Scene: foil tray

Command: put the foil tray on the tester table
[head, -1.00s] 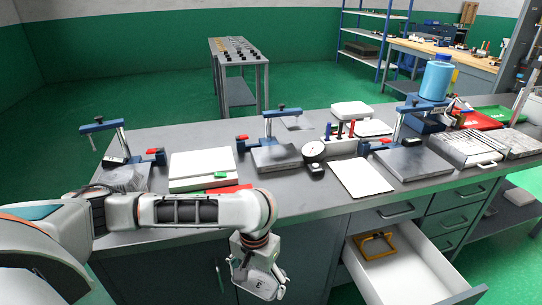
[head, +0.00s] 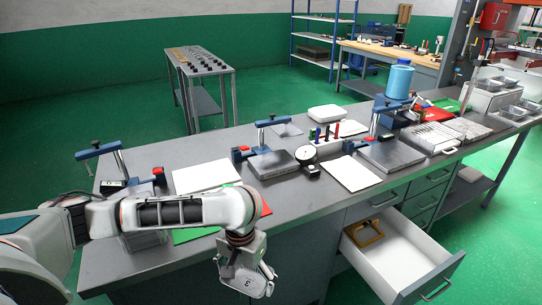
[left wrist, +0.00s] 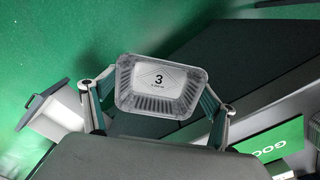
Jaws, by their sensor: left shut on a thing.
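My left gripper (head: 246,278) hangs in front of the long grey workbench (head: 125,258). In the left wrist view its two fingers (left wrist: 160,100) are shut on the foil tray (left wrist: 158,106), one at each side. The tray is shiny and ribbed, with a pale label marked 3 in its middle. In the head view I cannot make the held tray out clearly from the gripper. I cannot tell which table is the tester table. My right gripper is in no view.
An open drawer (head: 392,262) with a yellow frame juts from the bench. Clamp fixtures, a dial gauge (head: 307,154) and white sheets stand on the bench top. Several foil trays (head: 505,80) show at far right. A narrow grey table (head: 230,71) stands behind.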

